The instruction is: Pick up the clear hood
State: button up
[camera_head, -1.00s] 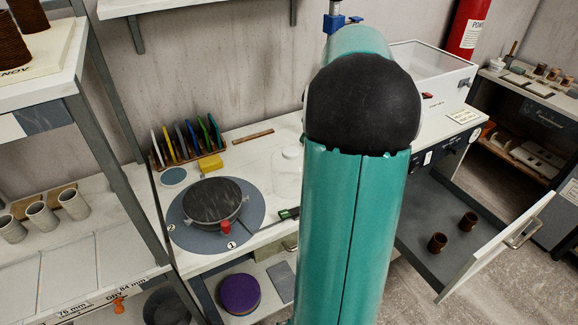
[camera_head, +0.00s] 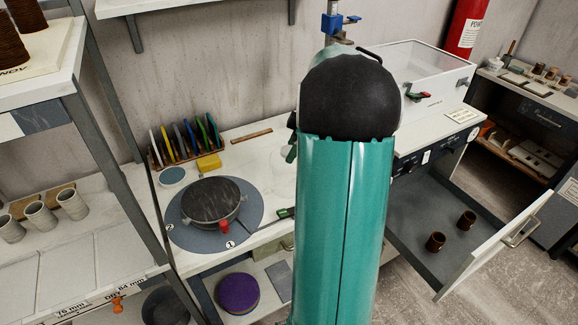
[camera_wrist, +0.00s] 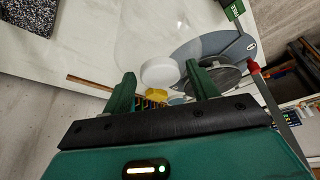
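The clear hood (camera_wrist: 150,32) is a see-through, rounded cover with a white round knob (camera_wrist: 160,71). In the wrist view it stands on the pale worktop, beside the grey turntable disc. In the head view my arm hides most of it. My gripper (camera_wrist: 161,85) is open, its two green fingers spread on either side of the knob in the picture. The knob appears just beyond the fingertips, with no visible contact. I cannot tell the exact depth between them.
A dark round slab (camera_head: 211,199) with a red knob sits on the grey disc (camera_head: 188,233). Upright coloured discs (camera_head: 187,139) stand in a rack behind, near a yellow block (camera_head: 209,162). A clear-walled white box (camera_head: 436,82) is at right. Below it, an open drawer (camera_head: 409,222) holds two brown cups.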

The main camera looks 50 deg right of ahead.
jog(key=c, duration=1)
